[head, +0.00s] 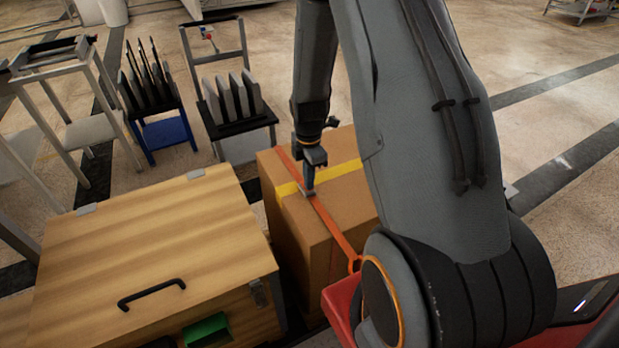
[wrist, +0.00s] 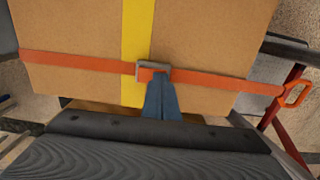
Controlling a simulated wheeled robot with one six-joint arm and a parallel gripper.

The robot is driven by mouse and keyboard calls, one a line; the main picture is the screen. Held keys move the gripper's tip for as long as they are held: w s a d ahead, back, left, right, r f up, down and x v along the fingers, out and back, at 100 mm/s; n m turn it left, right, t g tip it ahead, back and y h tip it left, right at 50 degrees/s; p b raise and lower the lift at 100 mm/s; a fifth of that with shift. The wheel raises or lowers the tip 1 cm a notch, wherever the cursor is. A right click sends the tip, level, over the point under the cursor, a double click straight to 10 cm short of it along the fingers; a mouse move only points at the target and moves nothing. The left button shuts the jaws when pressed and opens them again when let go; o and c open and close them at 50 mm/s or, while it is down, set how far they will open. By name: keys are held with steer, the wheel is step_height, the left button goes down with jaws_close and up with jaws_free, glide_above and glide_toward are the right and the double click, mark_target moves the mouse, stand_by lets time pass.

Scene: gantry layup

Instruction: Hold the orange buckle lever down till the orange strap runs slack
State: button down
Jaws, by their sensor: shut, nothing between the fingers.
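The orange strap (head: 331,226) runs straight and flat over the cardboard box (head: 345,200); it also crosses the wrist view (wrist: 75,64). Its grey metal buckle (wrist: 139,71) sits where the strap crosses a yellow band, with a small orange lever part (wrist: 147,74) inside the frame. My gripper (head: 310,188) points down at the buckle. In the wrist view its fingers (wrist: 161,84) are together and empty, with the tips at the right part of the buckle, covering some of it. I cannot tell whether they touch the lever or how far it is pressed.
An orange hook (wrist: 297,96) ends the strap beside a red frame (wrist: 290,130). A wooden chest (head: 150,250) with a black handle stands left of the box. Racks with dark panels (head: 150,85) and grey panels (head: 233,100) stand behind. Open floor lies to the right.

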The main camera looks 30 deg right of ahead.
steer(key=shift+s+f, duration=0.15)
steer(key=shift+f, duration=0.15)
steer(key=shift+r, duration=0.2)
steer(key=shift+r+p, duration=0.65)
steer(key=shift+r+p, duration=0.4)
steer(key=shift+r, duration=0.1)
step_height(320, 180, up, 13)
steer(key=shift+p, duration=0.3)
stand_by(0.4)
